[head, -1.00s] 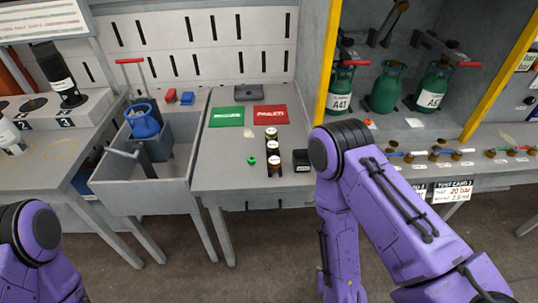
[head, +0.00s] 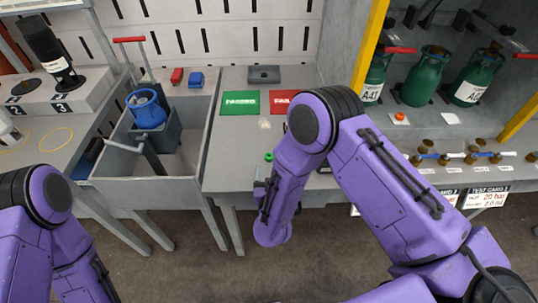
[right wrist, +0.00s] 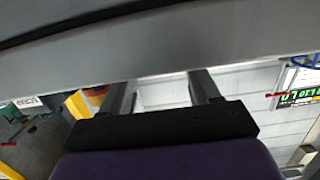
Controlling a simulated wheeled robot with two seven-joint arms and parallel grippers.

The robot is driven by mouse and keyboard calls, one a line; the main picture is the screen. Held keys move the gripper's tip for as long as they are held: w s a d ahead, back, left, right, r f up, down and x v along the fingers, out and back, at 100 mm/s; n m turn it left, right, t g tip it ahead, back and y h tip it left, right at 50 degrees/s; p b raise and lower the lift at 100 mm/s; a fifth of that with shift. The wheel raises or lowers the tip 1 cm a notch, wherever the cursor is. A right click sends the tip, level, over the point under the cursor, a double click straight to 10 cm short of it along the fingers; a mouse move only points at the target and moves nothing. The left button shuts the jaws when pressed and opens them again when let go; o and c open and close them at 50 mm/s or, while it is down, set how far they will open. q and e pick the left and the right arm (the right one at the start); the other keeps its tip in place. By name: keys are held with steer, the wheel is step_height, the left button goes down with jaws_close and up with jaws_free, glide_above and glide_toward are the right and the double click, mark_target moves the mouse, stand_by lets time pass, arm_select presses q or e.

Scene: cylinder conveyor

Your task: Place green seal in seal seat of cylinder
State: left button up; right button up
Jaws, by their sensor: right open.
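The small green seal (head: 269,156) lies on the grey middle table, near its front edge. A blue cylinder (head: 146,112) stands in a grey tub on the left. Green cylinders (head: 424,78) stand in the cabinet on the right. I cannot make out a seal seat on any of them. My right gripper (head: 258,176) is by the table's front edge, just below the seal in the head view. In the right wrist view its two fingers (right wrist: 162,88) are apart with nothing between them. My left arm shows at the lower left, but its gripper is out of frame.
Green (head: 240,103) and red (head: 284,101) mats lie at the back of the table (head: 225,165). My right arm hides the table's right part. A grey edge (right wrist: 160,45) crosses the right wrist view close to the fingers. Brass valves (head: 447,159) line the right bench.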

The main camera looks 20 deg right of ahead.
mark_target(269, 159)
steer(key=x, duration=0.5)
steer(key=shift+w+f+p, duration=0.1)
steer(key=shift+w+p, duration=0.05)
steer(key=shift+p, duration=0.2)
jaws_close()
